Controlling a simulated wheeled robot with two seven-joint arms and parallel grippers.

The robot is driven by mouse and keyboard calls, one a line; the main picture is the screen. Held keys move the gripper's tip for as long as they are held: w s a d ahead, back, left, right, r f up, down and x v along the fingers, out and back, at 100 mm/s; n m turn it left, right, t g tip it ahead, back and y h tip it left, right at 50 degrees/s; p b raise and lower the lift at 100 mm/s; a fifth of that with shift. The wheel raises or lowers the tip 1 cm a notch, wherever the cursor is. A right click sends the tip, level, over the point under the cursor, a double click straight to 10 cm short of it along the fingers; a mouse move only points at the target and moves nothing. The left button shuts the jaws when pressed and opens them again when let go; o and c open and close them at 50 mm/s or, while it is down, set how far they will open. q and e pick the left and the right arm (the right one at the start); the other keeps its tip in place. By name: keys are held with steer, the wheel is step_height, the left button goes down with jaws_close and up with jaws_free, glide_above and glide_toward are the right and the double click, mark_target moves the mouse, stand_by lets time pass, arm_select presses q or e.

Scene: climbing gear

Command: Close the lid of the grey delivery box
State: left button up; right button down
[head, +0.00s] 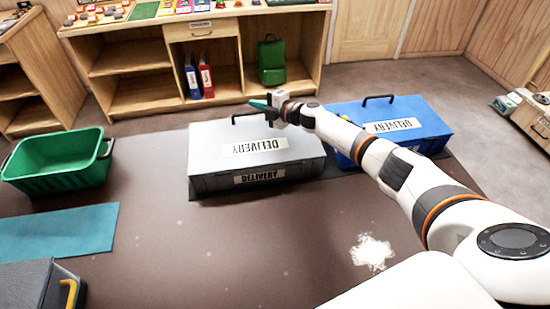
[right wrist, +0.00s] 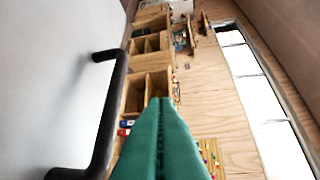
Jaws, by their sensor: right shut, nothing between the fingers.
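The grey delivery box (head: 215,155) stands on the floor mat in the head view, with DELIVERY labels on its top and front. Its lid (head: 290,145) looks down and roughly level over the box; I cannot tell if it is fully seated. A black handle (head: 236,117) stands at the far edge. My right gripper (head: 258,104) has teal fingers and is shut and empty, by the far edge near the handle. In the right wrist view, the shut fingers (right wrist: 160,140) are beside the handle (right wrist: 108,110) and grey surface (right wrist: 50,80). My left gripper is out of view.
A blue delivery box (head: 435,135) stands right of the grey one, partly behind my right arm. A green crate (head: 60,178) and teal mat (head: 60,232) are at left. A dark box (head: 25,285) is at lower left. A wooden shelf (head: 130,65) stands behind.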

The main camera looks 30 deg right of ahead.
steer(key=shift+w+f+b, duration=0.2)
steer(key=shift+f+b, duration=0.1)
steer(key=shift+f, duration=0.3)
steer(key=shift+r, duration=0.1)
steer(key=s+d+r+p, duration=0.3)
steer(key=d+r, duration=0.3)
steer(key=r, duration=0.4)
steer(key=shift+s+r, duration=0.4)
steer(key=shift+s, duration=0.2)
